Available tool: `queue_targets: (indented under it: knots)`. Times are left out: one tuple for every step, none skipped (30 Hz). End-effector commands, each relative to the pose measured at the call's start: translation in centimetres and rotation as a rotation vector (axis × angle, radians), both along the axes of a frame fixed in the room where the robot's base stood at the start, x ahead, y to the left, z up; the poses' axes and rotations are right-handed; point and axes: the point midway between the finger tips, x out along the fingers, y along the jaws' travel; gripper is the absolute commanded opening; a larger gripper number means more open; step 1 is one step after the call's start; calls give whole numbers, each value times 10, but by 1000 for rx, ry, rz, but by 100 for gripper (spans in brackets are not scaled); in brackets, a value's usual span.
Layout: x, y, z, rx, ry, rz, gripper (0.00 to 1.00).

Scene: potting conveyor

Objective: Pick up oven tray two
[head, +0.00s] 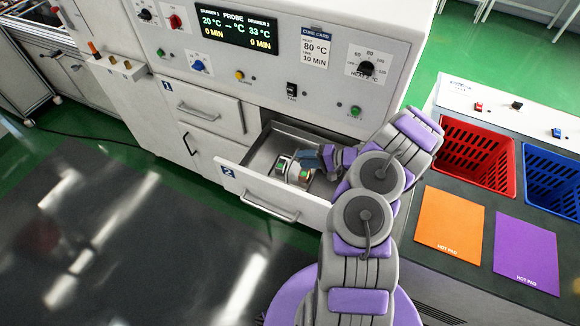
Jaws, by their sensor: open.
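The oven drawer marked 2 (236,172) is pulled open in the middle of the head view, with its handle facing front. I take it for oven tray two; no separate tray can be told apart inside it. A small pale object (292,171) with green and orange patches sits inside the drawer, left of my gripper. My gripper (308,161) reaches over the right wall into the drawer, right beside the small object. Its jaws are open. Whether they touch the object is too small to tell. My arm hides the drawer's right end.
Drawer 1 (202,106) is closed above left. The oven's control panel (270,60) stands behind. On the right bench are a red basket (476,155), a blue basket (553,180), an orange hot pad (449,228) and a purple hot pad (526,252). The dark floor at left is clear.

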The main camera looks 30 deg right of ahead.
Motion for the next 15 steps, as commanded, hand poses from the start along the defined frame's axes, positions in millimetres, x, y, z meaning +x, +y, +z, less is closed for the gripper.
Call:
queue_targets:
  knots:
    - [-1, -3, -5, -2, 2, -11, 40]
    - [-1, -4, -6, -3, 1, -14, 40]
    - [-1, -3, -8, -4, 2, -16, 40]
    - [0, -2, -10, -5, 2, -17, 40]
    - [2, -1, -11, -5, 2, -17, 40]
    - [5, 2, -12, -5, 2, -17, 40]
    - [7, 4, -13, -5, 2, -17, 40]
    - [9, 6, -15, -5, 2, -16, 40]
    - [12, 9, -16, -4, 3, -16, 40]
    - [13, 11, -17, -5, 4, -16, 40]
    - [15, 13, -18, -4, 4, -15, 40]
    - [18, 15, -20, -4, 3, -15, 40]
    - [21, 17, -22, -4, 4, -15, 40]
    - [23, 20, -24, -4, 3, -15, 40]
    - [28, 23, -26, -3, 4, -14, 40]
